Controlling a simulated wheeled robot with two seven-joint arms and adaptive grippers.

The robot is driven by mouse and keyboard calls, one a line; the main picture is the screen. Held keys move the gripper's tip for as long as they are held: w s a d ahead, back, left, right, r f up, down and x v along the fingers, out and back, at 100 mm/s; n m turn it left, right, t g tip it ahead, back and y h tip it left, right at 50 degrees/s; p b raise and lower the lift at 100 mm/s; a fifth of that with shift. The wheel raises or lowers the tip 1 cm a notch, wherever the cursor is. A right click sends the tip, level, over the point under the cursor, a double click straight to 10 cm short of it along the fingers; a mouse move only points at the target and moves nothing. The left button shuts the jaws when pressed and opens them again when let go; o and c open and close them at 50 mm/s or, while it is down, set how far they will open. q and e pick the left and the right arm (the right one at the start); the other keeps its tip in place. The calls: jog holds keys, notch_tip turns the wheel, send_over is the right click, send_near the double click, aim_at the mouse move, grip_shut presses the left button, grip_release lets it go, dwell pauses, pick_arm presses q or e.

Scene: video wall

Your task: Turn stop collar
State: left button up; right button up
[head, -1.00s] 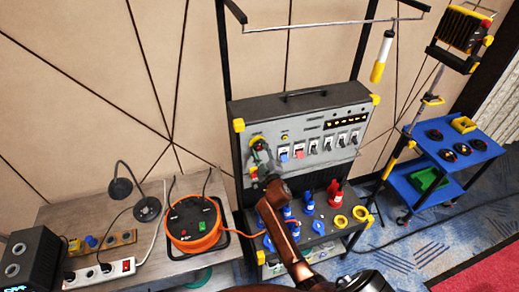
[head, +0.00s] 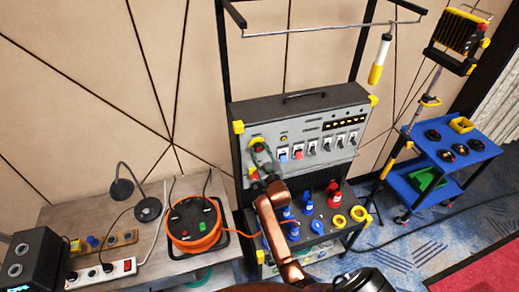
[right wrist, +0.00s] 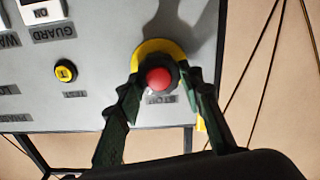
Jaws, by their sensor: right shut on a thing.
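The stop button shows in the right wrist view as a red cap (right wrist: 159,79) with a dark ring around it. A yellow collar (right wrist: 152,47) curves around its far side. My right gripper (right wrist: 159,82) has one dark green finger on each side of the button and is shut on the collar. In the head view, my right gripper (head: 259,160) is at the left end of the grey control panel (head: 300,105), where it partly hides the button. My left gripper is not in view.
A yellow test button (right wrist: 66,72) sits beside the collar on the panel. Several switches (head: 325,146) line the panel to the right. Blue and red plugs (head: 333,194) stand on the shelf below. An orange cable reel (head: 194,225) lies on the table at left.

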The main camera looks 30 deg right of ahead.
jog(key=shift+w+m, duration=0.1)
jog(key=shift+m, duration=0.5)
jog(key=o, duration=1.2)
jog(key=shift+c, duration=0.2)
jog(key=shift+s, duration=0.2)
jog(key=v, duration=1.1)
jog(key=shift+s, duration=0.35)
jog(key=shift+a, duration=0.15)
